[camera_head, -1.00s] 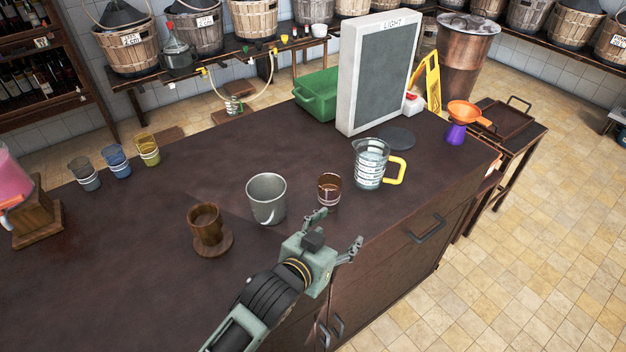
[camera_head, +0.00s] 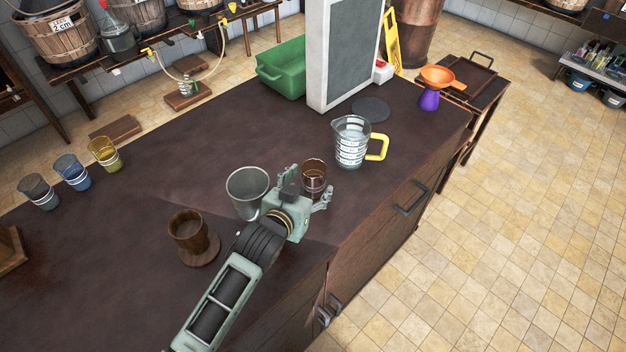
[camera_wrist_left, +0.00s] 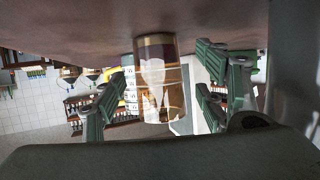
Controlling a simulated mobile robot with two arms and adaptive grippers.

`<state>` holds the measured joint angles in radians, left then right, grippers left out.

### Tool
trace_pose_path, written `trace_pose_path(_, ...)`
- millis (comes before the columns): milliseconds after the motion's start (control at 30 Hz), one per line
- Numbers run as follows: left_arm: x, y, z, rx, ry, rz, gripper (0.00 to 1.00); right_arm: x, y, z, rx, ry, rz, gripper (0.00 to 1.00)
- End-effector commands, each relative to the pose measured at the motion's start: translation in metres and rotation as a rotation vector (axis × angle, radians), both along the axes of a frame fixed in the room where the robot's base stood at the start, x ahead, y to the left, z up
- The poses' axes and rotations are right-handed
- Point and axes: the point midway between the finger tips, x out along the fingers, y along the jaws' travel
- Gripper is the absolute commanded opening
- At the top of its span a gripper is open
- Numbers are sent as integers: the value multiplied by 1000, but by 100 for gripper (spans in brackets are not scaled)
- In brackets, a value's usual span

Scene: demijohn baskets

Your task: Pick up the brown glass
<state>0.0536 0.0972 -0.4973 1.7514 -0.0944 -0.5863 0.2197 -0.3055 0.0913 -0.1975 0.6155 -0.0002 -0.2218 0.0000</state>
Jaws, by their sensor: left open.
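The brown glass (camera_head: 314,174) stands upright on the dark counter, between a grey metal cup and a glass measuring jug. My left gripper (camera_head: 309,186) is open and sits right at the glass, with one finger on each side of it. In the left wrist view, which is upside down, the brown glass (camera_wrist_left: 157,88) shows between the two spread fingers, with a gap on either side. The lower part of the glass is partly hidden by the gripper in the head view. My right gripper is not in view.
The metal cup (camera_head: 245,190) stands close on the left of the gripper. A brown wooden cup (camera_head: 187,228) is further left. The measuring jug (camera_head: 351,142) with a yellow handle is behind right. The counter's front edge is close on the right.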

Motion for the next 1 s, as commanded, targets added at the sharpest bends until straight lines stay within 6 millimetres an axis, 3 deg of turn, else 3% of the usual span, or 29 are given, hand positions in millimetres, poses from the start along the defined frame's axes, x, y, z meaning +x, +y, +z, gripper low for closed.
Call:
trace_pose_path(167,12,-6,-5,-3,0,-1,66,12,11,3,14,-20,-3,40)
trace_pose_path(433,13,-6,-6,-2,0,-1,65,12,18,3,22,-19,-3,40)
trace_pose_path(1000,12,-6,-6,-1,0,-1,15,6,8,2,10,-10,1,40)
